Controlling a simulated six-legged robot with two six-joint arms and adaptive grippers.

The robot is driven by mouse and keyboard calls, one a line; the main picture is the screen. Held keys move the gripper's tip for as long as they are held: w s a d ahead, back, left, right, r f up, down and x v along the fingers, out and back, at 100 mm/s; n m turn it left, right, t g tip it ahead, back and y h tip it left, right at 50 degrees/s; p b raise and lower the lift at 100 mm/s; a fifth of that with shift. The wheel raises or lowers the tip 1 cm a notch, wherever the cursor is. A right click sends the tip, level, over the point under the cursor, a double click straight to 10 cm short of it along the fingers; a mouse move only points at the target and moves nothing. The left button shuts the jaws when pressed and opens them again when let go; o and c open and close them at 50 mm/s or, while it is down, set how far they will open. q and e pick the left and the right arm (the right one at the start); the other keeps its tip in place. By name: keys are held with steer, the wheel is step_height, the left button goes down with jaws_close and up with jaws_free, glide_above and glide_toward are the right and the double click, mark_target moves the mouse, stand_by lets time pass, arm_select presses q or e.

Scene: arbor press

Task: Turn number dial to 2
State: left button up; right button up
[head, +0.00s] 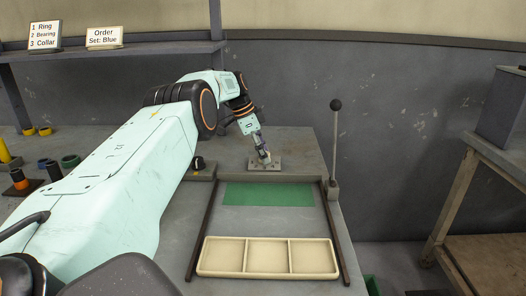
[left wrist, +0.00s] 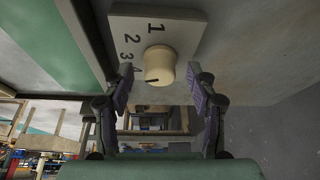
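The number dial is a cream round knob (left wrist: 159,65) on a pale plate (left wrist: 185,22) in the left wrist view. The digits 1, 2, 3 and 4 curve around its upper left side. A short dark mark shows low on the knob's left side, on the 4 side; its exact setting is hard to tell. My left gripper (left wrist: 158,88) is open, its two purple-padded fingers on either side of the knob with gaps visible. In the head view my left gripper (head: 263,152) points down over a small plate (head: 280,166) and largely hides the dial. My right gripper is not in view.
A green mat (head: 254,194) and a cream three-compartment tray (head: 214,260) lie in front, between dark rails. A lever with a black ball (head: 336,105) stands at the right. A black knob (head: 198,163) sits left of the mat. Rings stand at far left; signs stand on a shelf.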

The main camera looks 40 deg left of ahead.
arm_select(q)
steer(key=shift+s+a, duration=0.1)
steer(key=v, duration=1.2)
